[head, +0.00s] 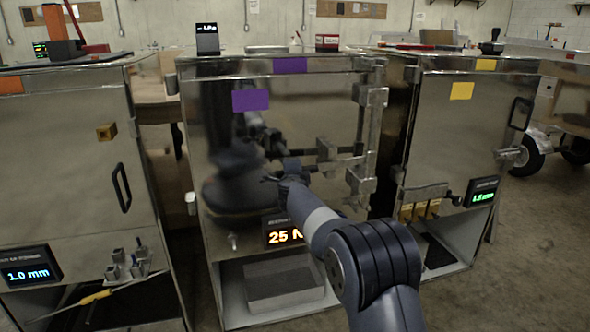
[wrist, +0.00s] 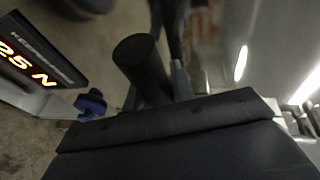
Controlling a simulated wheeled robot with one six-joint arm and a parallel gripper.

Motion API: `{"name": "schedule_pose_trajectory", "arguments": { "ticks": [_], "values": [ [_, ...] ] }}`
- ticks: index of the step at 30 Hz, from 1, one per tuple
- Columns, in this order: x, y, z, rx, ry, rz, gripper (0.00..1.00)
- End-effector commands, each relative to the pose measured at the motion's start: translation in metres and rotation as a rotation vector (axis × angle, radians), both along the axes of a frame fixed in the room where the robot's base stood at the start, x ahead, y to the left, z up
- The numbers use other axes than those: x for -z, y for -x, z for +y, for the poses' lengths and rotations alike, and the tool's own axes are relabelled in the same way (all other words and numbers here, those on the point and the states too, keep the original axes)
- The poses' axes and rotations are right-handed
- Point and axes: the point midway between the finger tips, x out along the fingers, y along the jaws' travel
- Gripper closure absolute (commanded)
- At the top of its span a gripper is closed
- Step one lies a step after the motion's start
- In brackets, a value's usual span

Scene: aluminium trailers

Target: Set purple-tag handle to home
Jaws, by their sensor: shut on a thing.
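The purple-tag unit is the shiny metal cabinet in the middle of the head view, with one purple tag (head: 250,100) on its door and another purple tag (head: 290,65) above. In the wrist view, the dark round handle grip (wrist: 138,62) rises from my gripper (wrist: 160,98). The fingertips are mostly hidden.
An amber display (head: 284,236) reading 25 N sits below the door; it also shows in the wrist view (wrist: 35,60). An orange-tag cabinet (head: 75,150) stands left and a yellow-tag cabinet (head: 450,130) right. The narrow gaps between cabinets are tight. Concrete floor (head: 520,270) is clear at right.

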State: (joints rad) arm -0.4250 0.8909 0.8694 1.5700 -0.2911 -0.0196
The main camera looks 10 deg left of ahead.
Motion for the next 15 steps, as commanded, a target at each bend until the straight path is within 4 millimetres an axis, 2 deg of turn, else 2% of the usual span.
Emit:
{"name": "schedule_pose_trajectory", "arguments": {
  "ticks": [10,11,15],
  "values": [
    [0.0007,-0.0014,-0.004,0.01,0.002,0.0,1.0],
    [0.0007,-0.0014,-0.004,0.01,0.002,0.0,0.75],
    [0.0007,-0.0009,-0.0028,0.007,0.001,0.0,0.64]
  ]
}}
